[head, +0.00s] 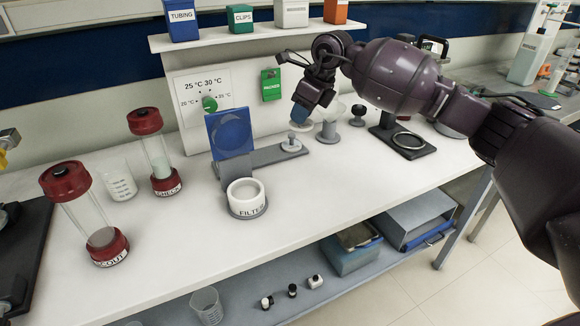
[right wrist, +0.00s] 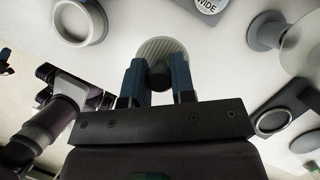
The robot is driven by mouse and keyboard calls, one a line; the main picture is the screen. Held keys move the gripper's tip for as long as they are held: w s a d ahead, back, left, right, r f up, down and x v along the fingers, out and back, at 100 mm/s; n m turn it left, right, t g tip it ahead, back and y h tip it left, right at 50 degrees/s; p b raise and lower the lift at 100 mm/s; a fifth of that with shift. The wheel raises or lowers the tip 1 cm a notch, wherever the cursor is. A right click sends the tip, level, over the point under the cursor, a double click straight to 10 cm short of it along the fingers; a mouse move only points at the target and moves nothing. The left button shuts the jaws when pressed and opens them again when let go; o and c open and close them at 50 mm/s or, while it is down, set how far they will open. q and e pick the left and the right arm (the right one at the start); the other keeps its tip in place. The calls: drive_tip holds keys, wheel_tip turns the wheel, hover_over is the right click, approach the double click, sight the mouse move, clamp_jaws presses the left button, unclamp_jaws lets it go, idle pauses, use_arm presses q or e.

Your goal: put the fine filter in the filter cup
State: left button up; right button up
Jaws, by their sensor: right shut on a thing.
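My right gripper (head: 302,112) is shut on the fine filter, a grey ribbed disc (right wrist: 176,47) with a dark knob between the two blue fingers. In the head view only a pale bit of the disc shows below the fingers. The gripper is over the back of the bench, behind and right of the filter cup. The filter cup (head: 246,198) is a white ring-like cup with a grey base marked FILTER. It also shows at top left in the right wrist view (right wrist: 78,22), apart from the held disc. A dark purple arm part at left there seems to be mine; its fingers are unclear.
A grey rack (head: 262,158) behind the cup carries a white disc (head: 291,145) with a knob. A blue panel (head: 230,132) stands beside it. Red-capped cylinders (head: 88,212) and a beaker (head: 118,181) stand left. A black stand (head: 403,142) is at right. The front bench is clear.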

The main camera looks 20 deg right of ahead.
wheel_tip(320, 180, down, 9)
drive_tip(key=shift+r+b, duration=0.1)
drive_tip(key=shift+b, duration=0.3)
wheel_tip(320, 180, down, 6)
drive_tip(key=shift+r+b, duration=0.15)
drive_tip(key=shift+b, duration=0.25)
drive_tip(key=shift+f, duration=0.2)
drive_tip(key=shift+r, duration=0.15)
drive_tip(key=o, duration=0.5)
drive_tip(key=shift+f, duration=0.2)
drive_tip(key=o, duration=0.4)
